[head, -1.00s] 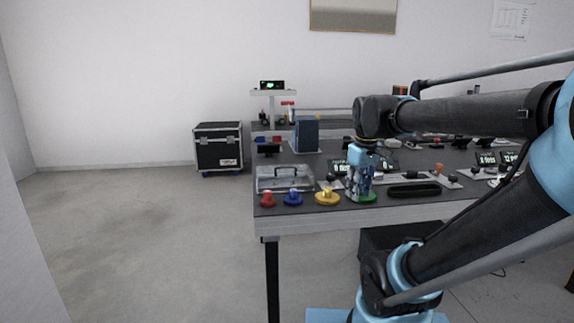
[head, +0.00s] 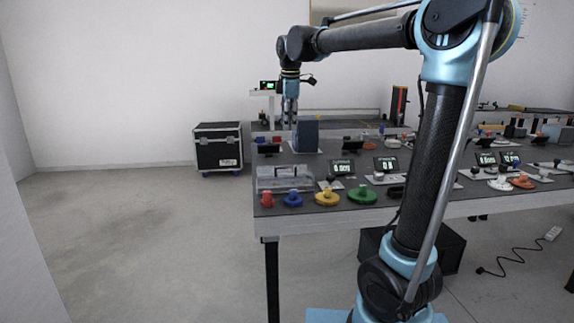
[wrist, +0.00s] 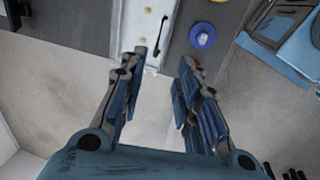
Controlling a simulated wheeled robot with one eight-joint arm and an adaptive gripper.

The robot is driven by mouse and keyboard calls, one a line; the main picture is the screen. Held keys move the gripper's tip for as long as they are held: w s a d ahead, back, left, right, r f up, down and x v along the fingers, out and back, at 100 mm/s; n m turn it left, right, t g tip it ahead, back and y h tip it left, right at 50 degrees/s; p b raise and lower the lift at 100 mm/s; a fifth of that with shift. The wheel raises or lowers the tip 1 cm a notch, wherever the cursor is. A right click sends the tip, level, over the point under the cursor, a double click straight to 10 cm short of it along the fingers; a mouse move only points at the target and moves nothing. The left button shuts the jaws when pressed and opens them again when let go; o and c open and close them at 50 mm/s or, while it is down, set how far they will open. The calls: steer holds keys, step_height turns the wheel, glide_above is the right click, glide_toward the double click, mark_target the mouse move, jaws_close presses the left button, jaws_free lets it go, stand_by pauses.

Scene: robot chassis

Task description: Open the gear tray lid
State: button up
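The gear tray (head: 285,187) is a pale, see-through box at the front left corner of the table. In the head view its lid (head: 284,172) looks shut. In the wrist view, the pale tray (wrist: 136,35) carries a dark handle bar (wrist: 163,30), above and between the fingers in the picture. My gripper (head: 290,112) hangs pointing down, well above table height in the head view. In the wrist view my gripper (wrist: 156,100) is open and empty, its two blue-padded fingers apart, touching nothing.
Red (head: 267,200), blue (head: 293,199), yellow (head: 327,197) and green (head: 362,195) knobbed gears stand in a row along the front edge. A dark blue upright box (head: 305,136) and several small displays (head: 342,167) are behind.

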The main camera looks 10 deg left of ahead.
steer(key=w+f, duration=0.1)
steer(key=f, duration=0.4)
steer(key=w+f, duration=0.1)
steer(key=f, duration=0.5)
steer(key=w+a+f, duration=0.1)
steer(key=f, duration=0.5)
steer(key=shift+w, duration=0.15)
jaws_close()
